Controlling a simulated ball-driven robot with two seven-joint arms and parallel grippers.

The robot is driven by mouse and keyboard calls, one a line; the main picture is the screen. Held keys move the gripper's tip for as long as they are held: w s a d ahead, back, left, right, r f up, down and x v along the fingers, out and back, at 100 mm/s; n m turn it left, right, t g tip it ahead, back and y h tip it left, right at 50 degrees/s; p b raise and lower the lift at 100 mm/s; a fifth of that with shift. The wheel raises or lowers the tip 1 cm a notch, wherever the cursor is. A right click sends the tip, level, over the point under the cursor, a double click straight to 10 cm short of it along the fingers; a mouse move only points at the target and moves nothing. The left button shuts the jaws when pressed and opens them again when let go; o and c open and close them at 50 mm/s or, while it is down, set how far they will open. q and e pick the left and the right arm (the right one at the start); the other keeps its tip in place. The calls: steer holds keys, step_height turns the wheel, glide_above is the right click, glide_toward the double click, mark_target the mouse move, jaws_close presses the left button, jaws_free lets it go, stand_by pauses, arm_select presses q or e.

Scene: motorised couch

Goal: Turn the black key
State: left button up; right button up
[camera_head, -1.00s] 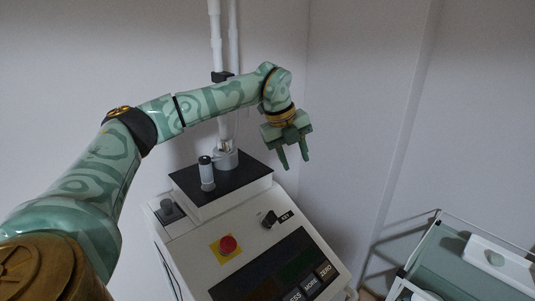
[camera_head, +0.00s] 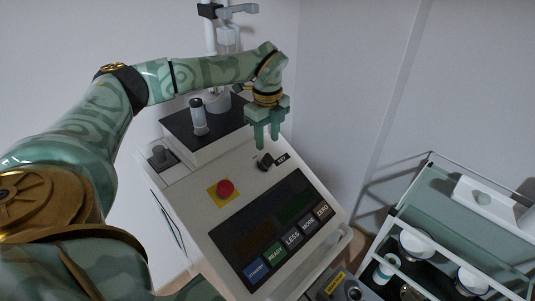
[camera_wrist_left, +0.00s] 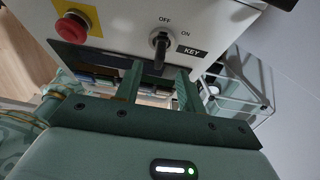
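The black key (camera_head: 265,161) sits on the white sloped console panel (camera_head: 232,172), beside a small black KEY label. In the left wrist view the key (camera_wrist_left: 159,46) points up toward OFF, with ON marked to its right. My left gripper (camera_head: 267,147) hangs just above and behind the key in the head view, fingers pointing down. In the left wrist view the fingers of my left gripper (camera_wrist_left: 154,76) are spread with a gap between them and nothing held. The key lies beyond the fingertips, roughly in line with the gap. My right gripper is not in view.
A red button on a yellow plate (camera_head: 225,188) is left of the key. A display with labelled buttons (camera_head: 277,229) lies below. A glass-shelved trolley (camera_head: 397,209) with jars stands at the right.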

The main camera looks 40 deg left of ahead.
mark_target(267, 153)
arm_select(q)
step_height(267, 153, down, 7)
steer(key=shift+r, duration=0.1)
jaws_close()
stand_by(0.3)
